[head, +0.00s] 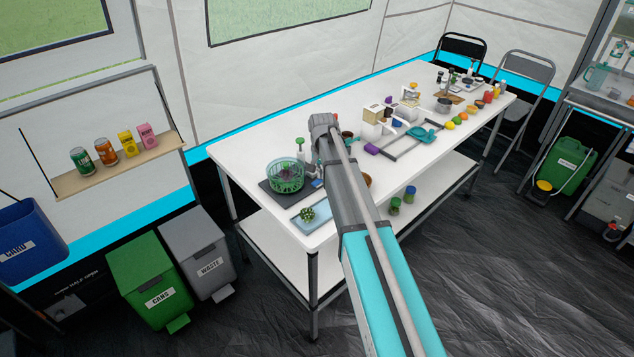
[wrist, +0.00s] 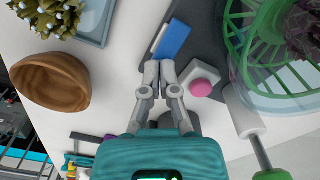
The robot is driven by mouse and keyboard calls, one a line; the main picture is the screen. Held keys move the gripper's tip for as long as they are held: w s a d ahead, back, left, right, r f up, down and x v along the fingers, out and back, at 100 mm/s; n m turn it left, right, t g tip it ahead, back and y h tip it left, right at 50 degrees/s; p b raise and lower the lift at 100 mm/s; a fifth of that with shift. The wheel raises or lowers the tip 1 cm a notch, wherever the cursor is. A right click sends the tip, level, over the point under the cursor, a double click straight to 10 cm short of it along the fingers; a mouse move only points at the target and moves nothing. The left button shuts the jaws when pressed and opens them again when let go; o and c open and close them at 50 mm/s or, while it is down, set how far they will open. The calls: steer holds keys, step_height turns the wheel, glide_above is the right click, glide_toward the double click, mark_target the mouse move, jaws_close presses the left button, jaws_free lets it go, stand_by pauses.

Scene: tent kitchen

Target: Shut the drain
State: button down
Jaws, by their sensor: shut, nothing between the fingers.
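A salad spinner with a green basket (head: 285,177) in a clear bowl stands on a dark mat (head: 272,192) on the white table; it also shows at the right of the wrist view (wrist: 275,50). A small blue lever-like part (wrist: 173,40) with a pale end lies on the mat beside the bowl. I cannot tell for sure whether it is the drain's control, and no drain opening shows. My gripper (wrist: 158,67) is shut and empty, its tips close to the near end of the blue part; I cannot tell if they touch.
A white block with a pink button (wrist: 202,88) sits just right of my fingers. A white cylinder with a green knob (wrist: 270,173) stands near the bowl. A wooden bowl (wrist: 55,82) and a blue tray (wrist: 92,25) with a spiky green thing are at left.

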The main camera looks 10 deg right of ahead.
steer(key=shift+f, duration=0.2)
steer(key=shift+r+p, duration=3.45)
steer(key=shift+r, duration=0.1)
steer(key=s+a+r+n+p, duration=0.1)
steer(key=s+n, duration=0.5)
steer(key=s, duration=2.1)
steer(key=shift+s+a+r, duration=0.15)
steer(key=shift+a, duration=0.15)
